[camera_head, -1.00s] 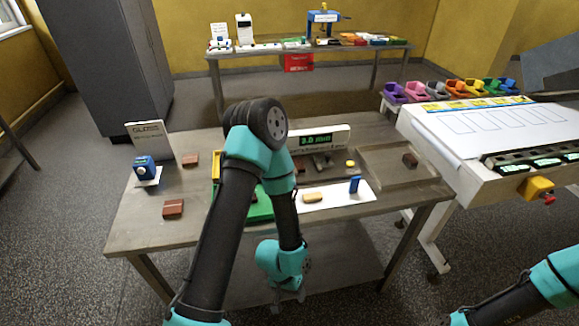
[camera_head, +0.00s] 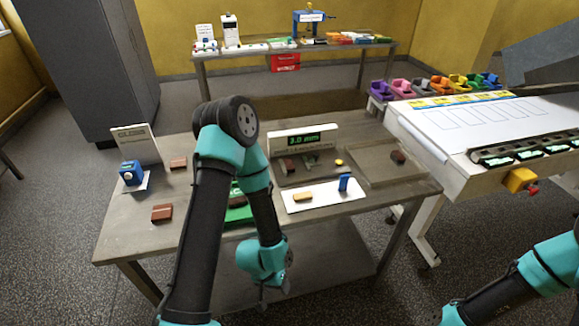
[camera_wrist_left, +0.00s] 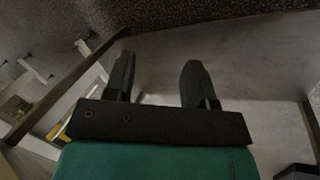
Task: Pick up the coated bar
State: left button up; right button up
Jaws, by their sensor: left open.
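Several dark brown bars lie on the steel table (camera_head: 240,262): one at the left front (camera_head: 161,213), one behind it (camera_head: 179,164), one near the display (camera_head: 287,166) and one in the shallow tray at right (camera_head: 398,157). A tan bar (camera_head: 303,197) lies on a white sheet. I cannot tell which is the coated bar. My left gripper (camera_head: 266,298) hangs below the tabletop's front edge, apart from every bar. The left wrist view shows its two dark fingers (camera_wrist_left: 157,78) spread with nothing between them. My right gripper is outside the frame.
A display reading 3.0 (camera_head: 303,141) stands at the table's back. A blue block (camera_head: 343,183) stands on the white sheet, and a blue device (camera_head: 131,173) at left. My left arm partly hides a green item (camera_head: 238,214). A white bench (camera_head: 450,120) with coloured bins stands at right.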

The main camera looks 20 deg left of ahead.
pick_arm(q)
jog(key=o, duration=0.8)
jog(key=shift+o, duration=0.2)
